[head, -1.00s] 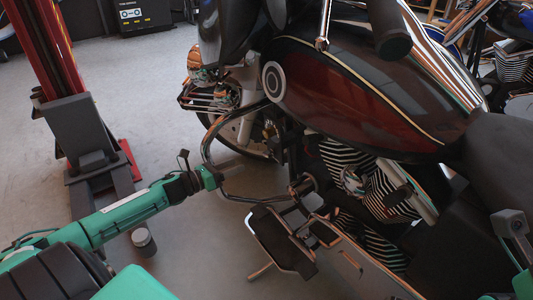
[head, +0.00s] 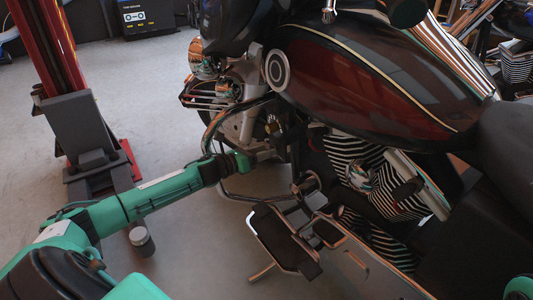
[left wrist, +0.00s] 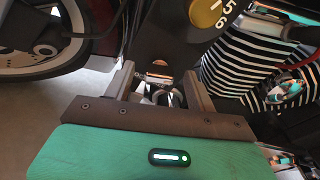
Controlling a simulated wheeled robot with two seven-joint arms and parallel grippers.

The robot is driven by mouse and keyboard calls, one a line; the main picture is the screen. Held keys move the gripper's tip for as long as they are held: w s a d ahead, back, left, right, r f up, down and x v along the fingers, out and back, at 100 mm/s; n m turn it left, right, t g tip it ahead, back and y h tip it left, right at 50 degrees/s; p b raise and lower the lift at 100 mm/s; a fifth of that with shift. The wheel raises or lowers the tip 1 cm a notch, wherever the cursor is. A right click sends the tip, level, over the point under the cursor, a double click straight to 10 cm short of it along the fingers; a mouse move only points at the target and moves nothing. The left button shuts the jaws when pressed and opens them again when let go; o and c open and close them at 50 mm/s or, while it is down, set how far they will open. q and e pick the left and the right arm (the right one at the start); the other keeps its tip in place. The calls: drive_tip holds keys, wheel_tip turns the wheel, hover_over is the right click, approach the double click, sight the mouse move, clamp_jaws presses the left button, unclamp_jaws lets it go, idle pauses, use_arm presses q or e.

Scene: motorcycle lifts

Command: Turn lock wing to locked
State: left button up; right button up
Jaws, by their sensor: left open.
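My left gripper (head: 262,152) reaches in beside the motorcycle's front frame, behind the crash bar. In the left wrist view its two fingers (left wrist: 161,82) stand apart. A small metallic piece with an orange top (left wrist: 159,72) shows beyond and between the fingers; I cannot tell whether it is the lock wing or whether the fingers touch it. The wing's position cannot be read. My right gripper is out of view.
The dark red motorcycle (head: 370,85) fills the right side. Its curved crash bar (head: 207,132) and footboard (head: 283,243) lie close to my left arm. A red lift post (head: 52,50) stands at the left. Open floor (head: 150,75) lies between them.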

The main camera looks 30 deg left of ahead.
use_arm(q)
drive_tip(key=shift+x, duration=0.8)
drive_tip(key=c, duration=1)
